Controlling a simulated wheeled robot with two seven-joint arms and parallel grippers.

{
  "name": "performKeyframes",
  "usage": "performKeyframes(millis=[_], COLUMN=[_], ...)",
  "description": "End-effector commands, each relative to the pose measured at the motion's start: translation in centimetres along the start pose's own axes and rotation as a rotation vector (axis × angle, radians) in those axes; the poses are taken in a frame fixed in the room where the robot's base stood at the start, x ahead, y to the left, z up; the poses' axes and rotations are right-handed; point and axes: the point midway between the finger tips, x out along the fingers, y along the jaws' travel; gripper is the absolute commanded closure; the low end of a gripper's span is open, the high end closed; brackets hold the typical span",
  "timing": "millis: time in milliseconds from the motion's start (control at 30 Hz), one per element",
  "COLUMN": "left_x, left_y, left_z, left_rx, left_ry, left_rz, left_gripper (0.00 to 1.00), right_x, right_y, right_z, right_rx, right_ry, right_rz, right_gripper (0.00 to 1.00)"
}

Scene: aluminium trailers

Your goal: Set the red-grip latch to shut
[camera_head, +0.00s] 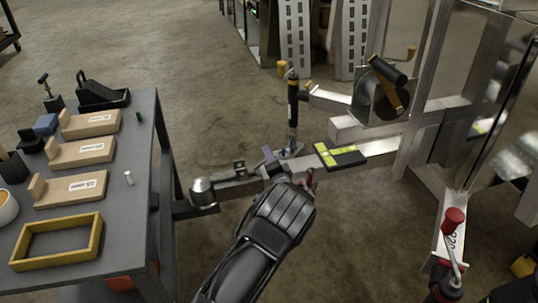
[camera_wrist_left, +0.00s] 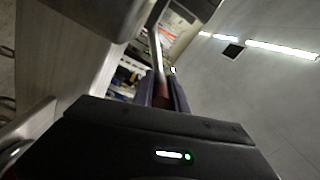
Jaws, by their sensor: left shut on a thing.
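The red-grip latch (camera_head: 309,178) is on the trailer's coupler at the front of the drawbar. Only a small red part shows beside my left gripper (camera_head: 290,170) in the head view. In the left wrist view the red grip (camera_wrist_left: 161,93) lies between the two fingers of my left gripper (camera_wrist_left: 164,88), which is shut on it. My dark gripper body hides most of the latch, so I cannot tell its angle. My right gripper is in neither view.
A grey table (camera_head: 125,200) with wooden blocks and a yellow frame (camera_head: 58,242) stands at left. A jack post (camera_head: 293,100) and winch (camera_head: 378,92) rise behind the coupler.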

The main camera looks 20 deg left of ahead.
Motion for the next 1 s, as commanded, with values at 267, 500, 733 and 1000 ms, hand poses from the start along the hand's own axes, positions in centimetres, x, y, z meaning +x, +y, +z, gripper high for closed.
performKeyframes(millis=[267, 500, 733, 1000], left_x=[0.0, 0.0, 0.0, -1.4], left_y=[0.5, 0.4, 0.3, 0.1], left_z=[0.6, 0.5, 0.2, 0.1], left_rx=[0.003, 0.003, 0.001, 0.002], left_ry=[-0.008, -0.006, -0.003, -0.003], left_rz=[0.007, 0.007, 0.005, 0.007], left_gripper=[1.0, 0.65, 0.6, 0.6], right_x=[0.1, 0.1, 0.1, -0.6], right_y=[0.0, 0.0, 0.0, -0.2], right_z=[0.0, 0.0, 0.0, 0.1], right_rx=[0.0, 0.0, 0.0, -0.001], right_ry=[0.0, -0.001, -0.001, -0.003], right_rz=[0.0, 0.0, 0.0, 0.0], right_gripper=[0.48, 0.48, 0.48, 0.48])
